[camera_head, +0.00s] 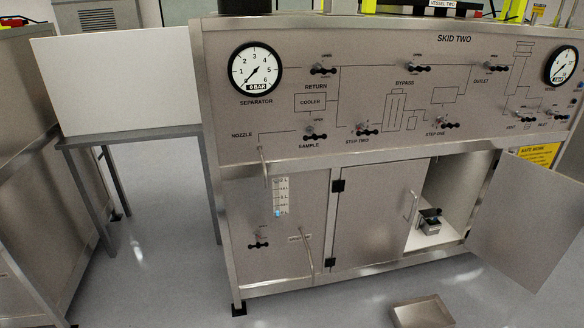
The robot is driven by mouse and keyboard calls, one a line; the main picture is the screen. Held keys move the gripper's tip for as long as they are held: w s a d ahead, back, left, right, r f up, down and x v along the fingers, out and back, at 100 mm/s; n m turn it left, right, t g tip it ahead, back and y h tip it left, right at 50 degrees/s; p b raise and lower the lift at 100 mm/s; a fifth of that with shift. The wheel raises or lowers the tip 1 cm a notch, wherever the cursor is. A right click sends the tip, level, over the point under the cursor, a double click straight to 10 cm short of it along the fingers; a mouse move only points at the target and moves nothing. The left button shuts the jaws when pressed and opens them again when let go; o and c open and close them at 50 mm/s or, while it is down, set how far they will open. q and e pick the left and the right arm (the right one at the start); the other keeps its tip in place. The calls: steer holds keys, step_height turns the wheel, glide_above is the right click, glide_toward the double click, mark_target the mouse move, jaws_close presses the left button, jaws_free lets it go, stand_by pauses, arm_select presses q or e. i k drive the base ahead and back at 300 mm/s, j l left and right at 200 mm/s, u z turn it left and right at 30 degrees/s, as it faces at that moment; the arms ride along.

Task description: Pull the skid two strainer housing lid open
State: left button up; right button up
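Skid two (280,125) is a large metal panel cabinet with the label SKID TWO (453,39). Its lower right door (530,215) stands swung open, and its middle door (375,215) looks shut. Inside the open compartment (452,190) sits a small housing (430,226) with a dark top part. I cannot tell for sure whether this is the strainer housing, or whether its lid is open or shut. Neither of my grippers is in view.
A metal tray (422,312) lies on the floor in front of the compartment. A table with a white panel (115,80) stands at the left. The open door juts out at the right. The floor at lower left (150,270) is clear.

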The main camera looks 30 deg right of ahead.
mark_target(432, 213)
steer(key=l+u, duration=0.2)
steer(key=l, duration=0.45)
steer(key=l+u, duration=0.2)
steer(key=l, duration=0.4)
steer(key=k+l+u, duration=0.2)
steer(key=l, duration=0.45)
steer(key=l+u, duration=0.2)
steer(key=l, duration=0.4)
